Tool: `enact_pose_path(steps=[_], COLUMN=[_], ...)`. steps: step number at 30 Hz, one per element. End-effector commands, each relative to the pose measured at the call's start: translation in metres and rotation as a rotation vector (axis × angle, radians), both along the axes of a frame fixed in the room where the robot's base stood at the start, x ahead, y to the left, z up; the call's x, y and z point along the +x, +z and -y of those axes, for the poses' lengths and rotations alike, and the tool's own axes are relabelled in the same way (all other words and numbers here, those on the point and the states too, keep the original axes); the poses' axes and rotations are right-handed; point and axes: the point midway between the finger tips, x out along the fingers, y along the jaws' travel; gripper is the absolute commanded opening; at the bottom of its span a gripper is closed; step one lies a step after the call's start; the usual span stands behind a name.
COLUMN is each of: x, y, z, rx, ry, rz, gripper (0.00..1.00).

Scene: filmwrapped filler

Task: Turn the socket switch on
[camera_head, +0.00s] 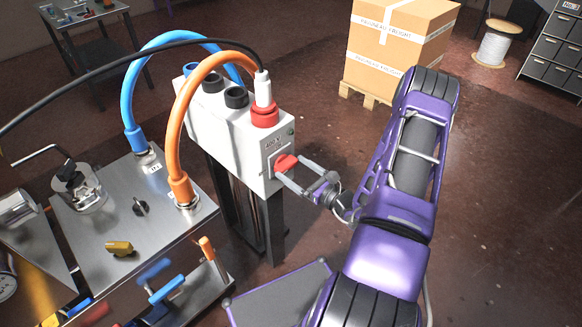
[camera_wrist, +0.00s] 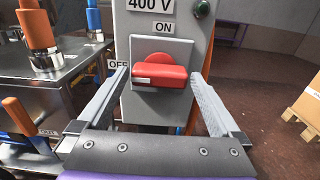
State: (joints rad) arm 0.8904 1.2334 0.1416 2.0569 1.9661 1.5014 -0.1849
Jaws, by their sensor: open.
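The socket switch is a red rotary handle (camera_wrist: 160,75) on the front of a pale grey socket box (camera_head: 222,135). In the wrist view the handle lies level, and the white mark on its left end points toward the OFF label (camera_wrist: 118,64). The ON label (camera_wrist: 163,28) is above it. The handle also shows in the head view (camera_head: 286,162). My gripper (camera_head: 291,169) is open, with one finger on each side of the handle in the wrist view. I cannot tell whether either finger touches it.
A white plug (camera_head: 263,90) with a black cable sits in the red socket (camera_head: 264,115) on top of the box. A steel bench (camera_head: 100,210) with orange and blue hoses stands at left. A wrapped carton (camera_head: 400,45) is on a pallet behind.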

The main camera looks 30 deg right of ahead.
Motion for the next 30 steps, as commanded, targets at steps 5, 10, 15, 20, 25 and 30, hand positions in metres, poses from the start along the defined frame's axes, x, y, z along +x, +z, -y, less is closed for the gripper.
enact_pose_path(steps=[5,10,15,20,25,30], x=[0.014,0.016,0.016,0.015,0.015,0.015], y=[0.000,0.000,0.000,0.000,0.000,0.000], z=[-0.005,-0.006,-0.006,-0.006,-0.006,-0.005], rx=[0.000,0.000,0.000,0.000,0.000,0.008], ry=[0.000,0.000,0.000,0.000,0.000,0.000], rz=[0.001,0.001,0.001,0.001,0.001,-0.003], gripper=[1.00,1.00,0.95,0.66,0.37,0.37])
